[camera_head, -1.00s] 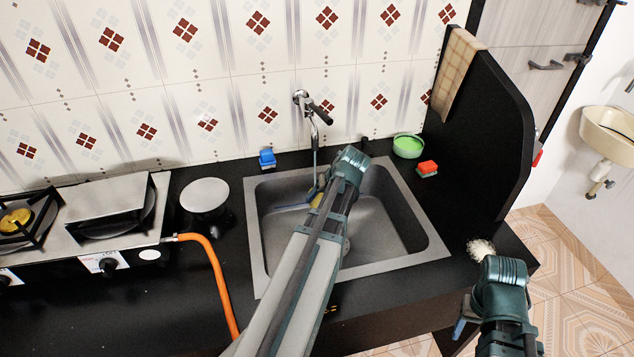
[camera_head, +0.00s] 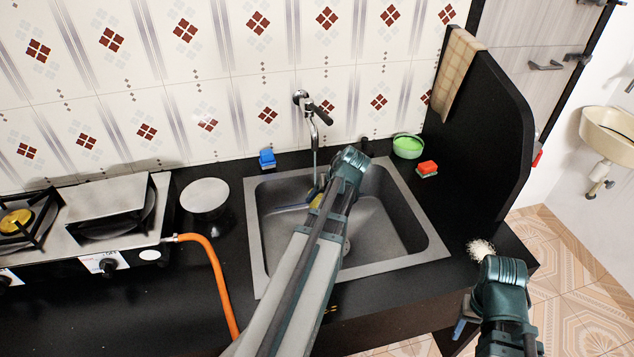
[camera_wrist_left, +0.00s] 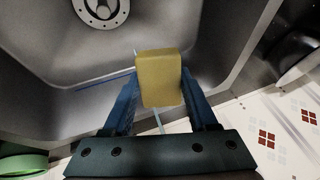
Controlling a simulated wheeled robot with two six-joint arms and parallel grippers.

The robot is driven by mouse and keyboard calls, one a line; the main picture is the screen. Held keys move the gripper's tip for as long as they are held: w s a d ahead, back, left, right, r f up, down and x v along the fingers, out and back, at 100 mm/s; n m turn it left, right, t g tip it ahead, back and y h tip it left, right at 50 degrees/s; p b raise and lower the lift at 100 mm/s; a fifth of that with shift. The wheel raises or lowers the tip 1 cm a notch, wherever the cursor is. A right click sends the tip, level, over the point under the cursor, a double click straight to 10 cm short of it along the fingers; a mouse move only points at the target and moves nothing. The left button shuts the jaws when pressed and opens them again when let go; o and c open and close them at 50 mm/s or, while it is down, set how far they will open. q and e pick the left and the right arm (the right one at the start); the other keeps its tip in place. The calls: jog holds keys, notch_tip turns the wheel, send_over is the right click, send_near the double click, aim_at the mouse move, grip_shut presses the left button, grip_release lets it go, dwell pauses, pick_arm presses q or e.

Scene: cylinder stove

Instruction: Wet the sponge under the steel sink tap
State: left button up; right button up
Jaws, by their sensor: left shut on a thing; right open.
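The yellow sponge (camera_head: 317,201) is between the blue fingers of my left gripper (camera_head: 311,198), low over the steel sink (camera_head: 385,225). The left wrist view shows the sponge (camera_wrist_left: 160,78) held between both fingers (camera_wrist_left: 160,100). The steel tap (camera_head: 312,113) is on the back wall above the sink. A thin pale stream (camera_head: 314,155) runs down from its spout towards the sponge; my left wrist partly hides where they meet. My right gripper (camera_head: 462,328) is open, low by the counter's front right corner, mostly hidden by its wrist.
A blue sponge (camera_head: 267,159) lies behind the sink. A green bowl (camera_head: 408,146) and a red-green sponge (camera_head: 427,169) lie to its right, before a black partition (camera_head: 490,125). A stove (camera_head: 110,215) with an orange hose (camera_head: 215,280) and a round-lidded pot (camera_head: 205,195) stand left.

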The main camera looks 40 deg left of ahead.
aim_at(315, 207)
pick_arm(q)
jog(key=s+d+r+p, duration=0.1)
jog(key=s+r+p, duration=0.1)
jog(key=s+d+r+p, duration=0.1)
jog(key=d+r, duration=0.1)
jog(key=shift+s+d+p, duration=0.1)
jog(key=shift+s+p, duration=0.25)
jog(key=shift+s, duration=0.05)
pick_arm(e)
notch_tip(315, 207, up, 4)
jog(key=shift+f, duration=0.1)
jog(key=shift+c, duration=0.2)
